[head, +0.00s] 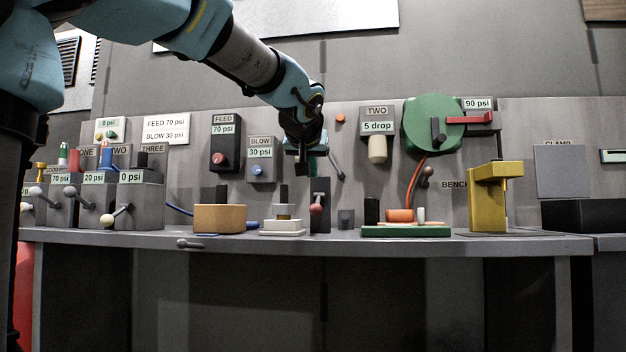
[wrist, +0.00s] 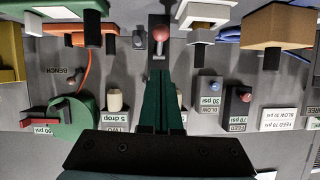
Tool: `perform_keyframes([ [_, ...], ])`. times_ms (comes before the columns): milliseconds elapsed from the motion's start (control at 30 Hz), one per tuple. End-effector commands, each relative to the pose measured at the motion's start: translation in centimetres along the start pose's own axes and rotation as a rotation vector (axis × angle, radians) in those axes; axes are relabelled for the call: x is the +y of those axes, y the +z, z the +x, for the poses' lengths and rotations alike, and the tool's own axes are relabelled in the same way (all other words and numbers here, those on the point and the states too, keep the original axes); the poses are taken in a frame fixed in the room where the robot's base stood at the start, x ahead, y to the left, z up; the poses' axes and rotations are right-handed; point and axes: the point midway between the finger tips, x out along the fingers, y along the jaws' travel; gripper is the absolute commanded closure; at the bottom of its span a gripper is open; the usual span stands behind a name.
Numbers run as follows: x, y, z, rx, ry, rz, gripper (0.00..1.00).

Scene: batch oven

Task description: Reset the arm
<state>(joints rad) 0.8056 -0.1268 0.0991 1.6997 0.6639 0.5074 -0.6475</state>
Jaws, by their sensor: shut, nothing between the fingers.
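My arm reaches in from the upper left of the head view, and my gripper (head: 303,168) hangs in front of the back panel, above the bench's middle. Its fingers are shut and hold nothing. In the wrist view, which is upside down, the dark green fingers of my gripper (wrist: 159,76) lie side by side. Beyond the tips in that view is a black upright block with a red-knobbed lever (wrist: 159,35). In the head view the same red-knobbed lever (head: 316,208) stands on the bench below my gripper. I cannot tell the exact gap between them.
The grey bench (head: 250,240) carries a tan block (head: 220,219), a green tray (head: 405,232) and a yellow press (head: 488,198). The panel behind holds the FEED box (head: 224,150), BLOW box (head: 260,168), TWO dropper (head: 377,150) and a green disc (head: 425,115). Lever boxes stand at left.

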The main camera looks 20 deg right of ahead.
Motion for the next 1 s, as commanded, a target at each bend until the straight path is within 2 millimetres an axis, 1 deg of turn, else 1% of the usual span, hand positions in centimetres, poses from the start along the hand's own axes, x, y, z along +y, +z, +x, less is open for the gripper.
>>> perform_keyframes([
  [33, -0.1, 0.0, -0.6, 0.001, -0.001, 0.000, 1.00],
  [100, -0.1, 0.1, -1.1, 0.000, -0.001, 0.000, 1.00],
  [200, 0.0, 0.2, -1.4, 0.000, -0.001, 0.001, 1.00],
  [700, 0.0, 0.1, -1.4, 0.000, -0.001, 0.000, 1.00],
  [767, -0.1, 0.4, -1.3, -0.007, -0.003, 0.001, 1.00],
  [867, -0.9, 2.4, -0.2, -0.049, -0.016, 0.005, 1.00],
  [967, -2.7, 6.8, 1.7, -0.140, -0.039, 0.011, 1.00],
  [1000, -3.6, 9.2, 2.6, -0.189, -0.051, 0.012, 1.00],
])
